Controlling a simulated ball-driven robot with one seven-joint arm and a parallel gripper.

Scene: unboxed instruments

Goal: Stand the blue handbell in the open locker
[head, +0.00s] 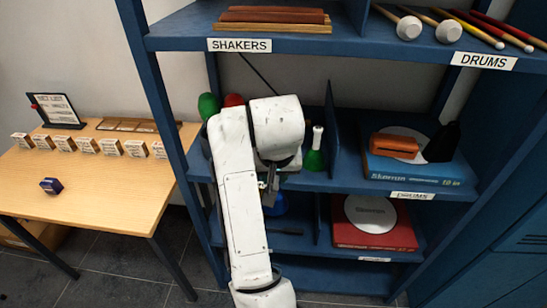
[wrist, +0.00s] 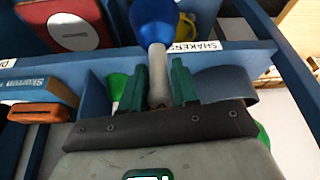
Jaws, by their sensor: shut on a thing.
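My gripper (wrist: 160,85) is shut on the grey handle of the blue handbell (wrist: 153,20). Its blue bell part points away from the fingers in the wrist view. In the head view the blue handbell (head: 276,204) shows partly behind my white arm, below the wrist, in front of the blue shelf unit. My arm covers the fingers there. Blue metal locker fronts (head: 525,245) stand at the right edge of the head view. I cannot tell from this view whether one is open.
A green handbell (head: 314,155) stands on the middle shelf beside a divider. Green and red shakers (head: 209,104) are left of it. A wooden table (head: 95,185) stands at left.

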